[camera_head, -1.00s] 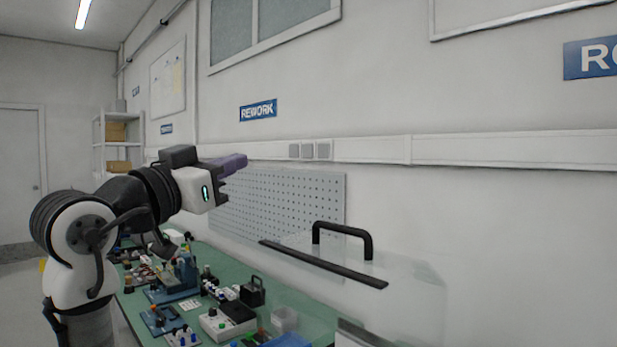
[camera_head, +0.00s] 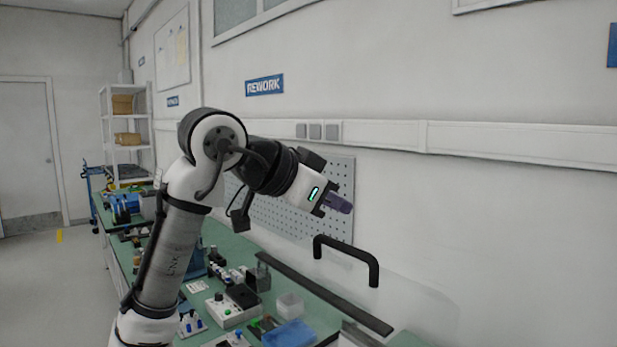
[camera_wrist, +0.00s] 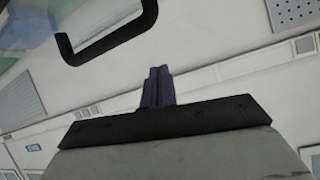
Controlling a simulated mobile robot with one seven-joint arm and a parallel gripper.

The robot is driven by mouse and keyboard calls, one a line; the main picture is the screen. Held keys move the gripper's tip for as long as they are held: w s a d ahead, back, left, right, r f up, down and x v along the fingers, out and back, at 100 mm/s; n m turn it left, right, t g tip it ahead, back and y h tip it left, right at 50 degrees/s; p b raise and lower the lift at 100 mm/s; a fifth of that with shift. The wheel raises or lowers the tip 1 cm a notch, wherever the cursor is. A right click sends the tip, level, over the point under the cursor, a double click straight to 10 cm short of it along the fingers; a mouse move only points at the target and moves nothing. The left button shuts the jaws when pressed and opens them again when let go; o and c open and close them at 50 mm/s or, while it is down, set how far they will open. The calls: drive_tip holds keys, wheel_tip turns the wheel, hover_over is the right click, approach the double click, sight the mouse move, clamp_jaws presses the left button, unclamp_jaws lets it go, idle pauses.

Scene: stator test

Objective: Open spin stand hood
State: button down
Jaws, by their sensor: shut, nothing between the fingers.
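The spin stand hood is a clear cover (camera_head: 405,300) at the lower right of the head view, with a dark strip along its left edge. Its black U-shaped handle (camera_head: 347,256) stands up from it. The handle also shows at the upper left of the wrist view (camera_wrist: 108,40). My gripper (camera_head: 340,203), with purple fingers, is shut and empty. In the head view it appears just above the handle and apart from it. In the wrist view its fingers (camera_wrist: 158,86) point toward the wall, with the handle to their upper left. What lies under the hood is mostly hidden.
A green bench (camera_head: 230,245) runs along the wall with several small parts and devices on it. A blue box (camera_head: 290,334) and a clear bin (camera_head: 290,305) stand left of the hood. A pegboard (camera_head: 290,215) is behind my gripper.

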sight(320, 240)
drive_tip(key=shift+s+a+f+p, duration=0.25)
drive_tip(key=shift+a+f+p, duration=0.05)
drive_tip(key=shift+a+f, duration=0.3)
drive_tip(key=shift+s+a+f+p, duration=0.3)
drive_tip(key=shift+a+f, duration=0.2)
drive_tip(key=shift+f, duration=0.35)
